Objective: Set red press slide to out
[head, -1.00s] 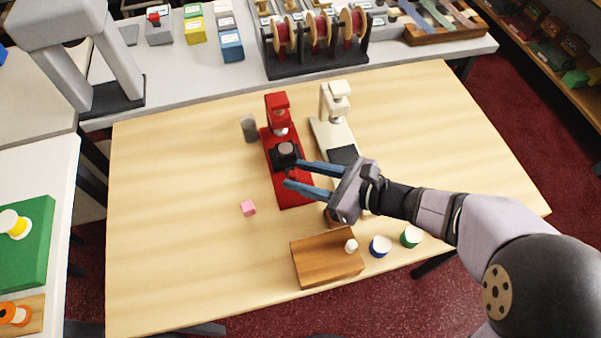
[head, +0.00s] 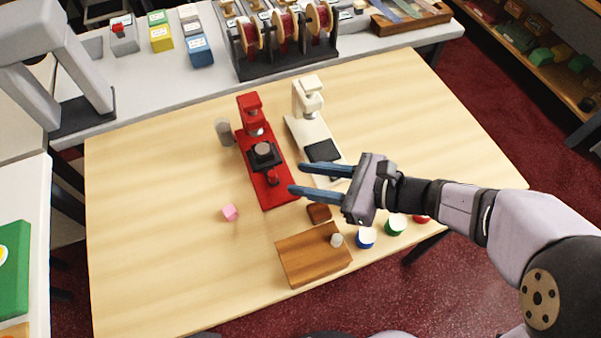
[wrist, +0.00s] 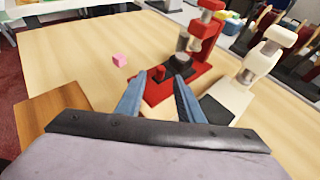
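The red press (head: 283,196) stands upright near the middle of the wooden table. Its black slide (head: 264,156) carries a grey round piece (head: 262,148) and sits forward of the press head (head: 250,112), on the red base. A red knob (head: 272,178) stands at the slide's front end; it also shows in the wrist view (wrist: 158,74). My gripper (head: 297,179) is open and empty, to the right of the knob and apart from it. In the wrist view the knob lies beyond the fingertips, between their lines.
A cream press (head: 299,128) with a dark pad stands close to the right. A grey cylinder (head: 223,132) is left of the red press. A pink cube (head: 230,212), small brown block (head: 319,212), wooden box (head: 313,258) and several round pots are nearer. The table's left side is clear.

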